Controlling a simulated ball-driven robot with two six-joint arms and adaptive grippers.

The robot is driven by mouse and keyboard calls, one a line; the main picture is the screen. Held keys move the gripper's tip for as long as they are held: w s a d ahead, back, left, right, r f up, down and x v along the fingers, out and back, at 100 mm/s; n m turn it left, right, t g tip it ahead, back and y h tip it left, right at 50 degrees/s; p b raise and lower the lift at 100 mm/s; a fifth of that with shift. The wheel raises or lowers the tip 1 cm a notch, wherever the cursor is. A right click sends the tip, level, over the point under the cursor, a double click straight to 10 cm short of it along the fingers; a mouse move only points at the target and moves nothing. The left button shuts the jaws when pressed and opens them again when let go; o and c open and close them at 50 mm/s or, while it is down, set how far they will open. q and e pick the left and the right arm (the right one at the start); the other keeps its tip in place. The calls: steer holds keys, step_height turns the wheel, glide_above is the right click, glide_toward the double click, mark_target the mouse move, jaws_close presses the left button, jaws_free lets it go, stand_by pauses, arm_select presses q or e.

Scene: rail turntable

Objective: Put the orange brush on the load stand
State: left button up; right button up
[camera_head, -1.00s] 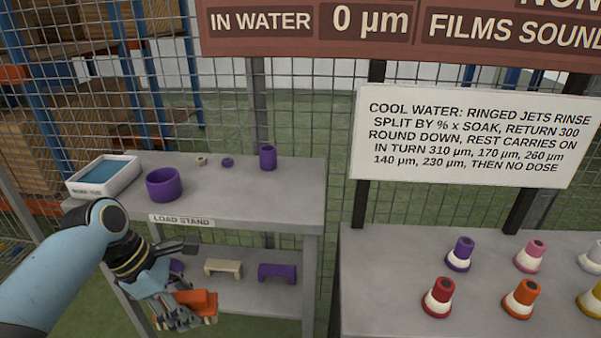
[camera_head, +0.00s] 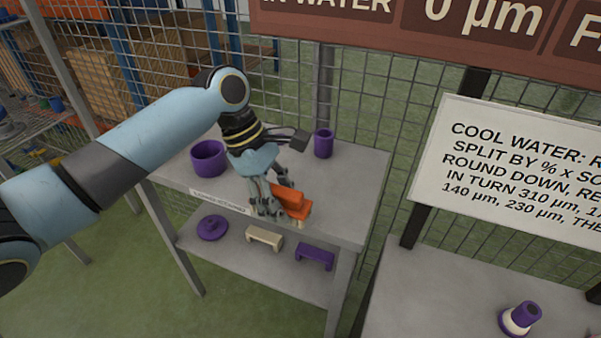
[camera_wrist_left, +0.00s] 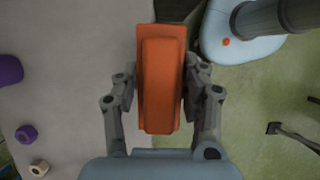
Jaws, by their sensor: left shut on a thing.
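The orange brush (camera_head: 292,202) is held in my left gripper (camera_head: 270,203), which is shut on it. In the left wrist view the brush (camera_wrist_left: 161,80) lies between the two fingers of the gripper (camera_wrist_left: 160,95). In the head view the brush is at the front edge of the load stand's top (camera_head: 345,190), right of the label. Pale bristles show at its lower side. I cannot tell whether it touches the top. My right gripper is not in view.
On the stand's top are a purple bowl (camera_head: 208,158) and a purple cup (camera_head: 323,144). The lower shelf holds a purple lid-like disc (camera_head: 212,228), a beige bracket (camera_head: 264,237) and a purple bracket (camera_head: 315,256). The top's right part is clear.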

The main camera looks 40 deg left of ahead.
mark_target(308, 192)
arm_select(q)
steer(key=w, duration=0.2)
steer(key=w+a, duration=0.1)
steer(key=w, duration=0.2)
steer(key=shift+w+a+b, duration=0.1)
steer(key=shift+w+b, duration=0.2)
steer(key=w, duration=0.2)
steer(key=w+a, duration=0.1)
steer(key=w, duration=0.1)
steer(key=shift+w+a+f+b, duration=0.1)
steer(key=shift+w+f+b, duration=0.05)
steer(key=shift+w+b, duration=0.15)
step_height(308, 192, down, 3)
steer(key=shift+s+f+b, duration=0.1)
steer(key=shift+s+b, duration=0.05)
steer(key=shift+b, duration=0.15)
steer(key=shift+f, duration=0.1)
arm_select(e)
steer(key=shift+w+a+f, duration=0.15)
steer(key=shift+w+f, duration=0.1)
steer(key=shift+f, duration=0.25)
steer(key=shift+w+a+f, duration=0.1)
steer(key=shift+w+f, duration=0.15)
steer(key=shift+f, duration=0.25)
